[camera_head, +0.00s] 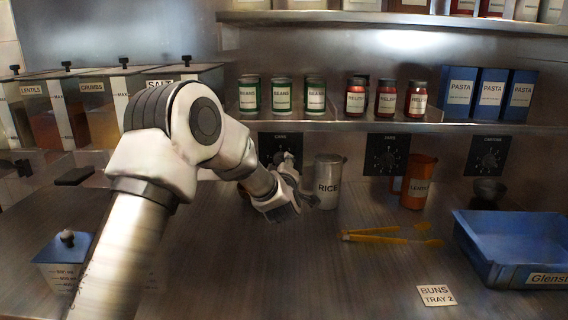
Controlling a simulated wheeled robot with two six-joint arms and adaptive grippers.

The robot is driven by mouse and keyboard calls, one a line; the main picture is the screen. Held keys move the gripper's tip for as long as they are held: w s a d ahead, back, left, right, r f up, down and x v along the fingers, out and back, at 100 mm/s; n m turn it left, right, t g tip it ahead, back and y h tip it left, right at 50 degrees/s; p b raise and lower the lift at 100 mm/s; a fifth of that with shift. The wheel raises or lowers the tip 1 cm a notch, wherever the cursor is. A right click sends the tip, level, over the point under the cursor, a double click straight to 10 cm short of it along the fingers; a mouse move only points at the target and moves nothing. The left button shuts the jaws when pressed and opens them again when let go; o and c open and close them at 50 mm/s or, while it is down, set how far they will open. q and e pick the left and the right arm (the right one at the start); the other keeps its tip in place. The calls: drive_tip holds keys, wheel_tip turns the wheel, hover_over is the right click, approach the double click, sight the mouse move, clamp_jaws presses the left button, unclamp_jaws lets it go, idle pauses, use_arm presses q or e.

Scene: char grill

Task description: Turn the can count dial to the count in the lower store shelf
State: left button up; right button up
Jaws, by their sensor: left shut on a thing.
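The can count dial (270,143) is a black square plate labelled CANS under the shelf edge. On the lower store shelf (440,127) stand green-and-white BEANS cans (281,97), with a front row of three. More cans behind them are hard to tell. To their right are red RELISH jars (387,98) and blue PASTA boxes (490,92). My right gripper is not in view.
Two similar dials, the jar dial (388,153) and the box dial (488,155), are to the right. An orange canister (419,183), yellow tongs (385,236) and blue tray (515,270) are on the counter.

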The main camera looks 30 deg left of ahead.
use_arm(q)
drive_tip(key=m+p, duration=0.3)
drive_tip(key=m, duration=0.2)
drive_tip(key=m+p, duration=0.3)
drive_tip(key=m, duration=0.3)
drive_tip(key=a+m+p, duration=0.1)
drive_tip(key=m+p, duration=0.2)
drive_tip(key=m, duration=0.3)
drive_tip(key=shift+s+a+r, duration=0.1)
drive_tip(key=shift+s+r, duration=0.15)
drive_tip(key=shift+r, duration=0.1)
drive_tip(key=m+p, duration=0.3)
drive_tip(key=m, duration=0.2)
drive_tip(key=shift+a+m, duration=0.15)
drive_tip(key=shift+m, duration=0.15)
drive_tip(key=o, duration=1.1)
drive_tip(key=shift+o, duration=0.2)
drive_tip(key=shift+f, duration=0.15)
